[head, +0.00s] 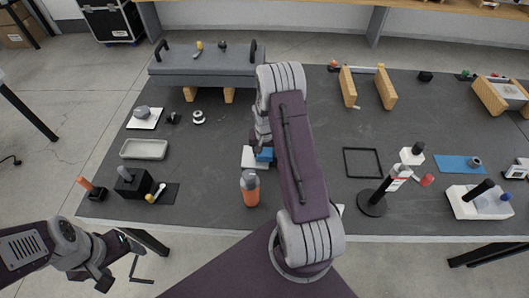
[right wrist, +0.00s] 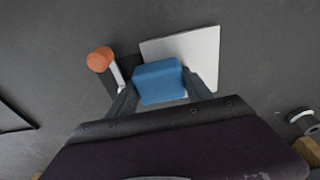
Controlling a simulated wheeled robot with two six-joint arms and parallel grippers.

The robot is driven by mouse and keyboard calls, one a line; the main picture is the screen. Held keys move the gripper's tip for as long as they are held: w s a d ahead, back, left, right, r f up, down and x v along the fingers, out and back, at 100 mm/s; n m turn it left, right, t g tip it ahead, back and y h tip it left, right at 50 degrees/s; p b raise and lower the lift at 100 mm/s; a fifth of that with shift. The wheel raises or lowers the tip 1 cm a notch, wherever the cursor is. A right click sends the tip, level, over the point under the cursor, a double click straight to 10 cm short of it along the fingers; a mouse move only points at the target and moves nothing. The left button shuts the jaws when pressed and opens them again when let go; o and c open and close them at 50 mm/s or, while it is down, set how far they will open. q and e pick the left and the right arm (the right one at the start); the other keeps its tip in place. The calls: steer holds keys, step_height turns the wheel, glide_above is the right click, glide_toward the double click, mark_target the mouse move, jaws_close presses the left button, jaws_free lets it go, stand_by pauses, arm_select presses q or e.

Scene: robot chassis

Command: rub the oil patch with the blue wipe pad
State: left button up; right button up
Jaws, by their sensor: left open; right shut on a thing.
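The blue wipe pad (right wrist: 160,82) is between the fingers of my right gripper (right wrist: 159,86), which is shut on it. In the head view the pad (head: 264,154) shows just left of my right arm, over the white plate (head: 249,162). The plate also shows in the right wrist view (right wrist: 206,52), partly behind the pad. I cannot tell whether the pad touches the plate. No oil patch can be made out; the pad and arm hide part of the plate. My left gripper (head: 104,284) is open and empty, off the mat's front left.
An orange bottle (head: 250,190) stands just in front of the plate. In the right wrist view an orange-topped item (right wrist: 101,59) is close left of the pad. A black square frame (head: 362,162) and a black stand (head: 372,203) are to the right.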

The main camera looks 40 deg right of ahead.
steer(key=r, duration=0.1)
steer(key=r+p, duration=0.1)
steer(key=shift+s+d+r+p, duration=0.1)
steer(key=shift+d+r+p, duration=0.1)
steer(key=shift+r+p, duration=0.15)
steer(key=shift+w+a+r+p, duration=0.1)
steer(key=shift+a+r+p, duration=0.1)
steer(key=shift+r+p, duration=0.15)
steer(key=shift+w+a+r+p, duration=0.15)
steer(key=shift+r+p, duration=0.1)
steer(key=shift+r, duration=0.6)
steer(key=shift+s+d+r+p, duration=0.15)
steer(key=shift+d+r+p, duration=0.05)
steer(key=shift+r+p, duration=0.9)
steer(key=shift+a+r+p, duration=0.1)
steer(key=shift+r+p, duration=0.3)
steer(key=shift+r, duration=0.05)
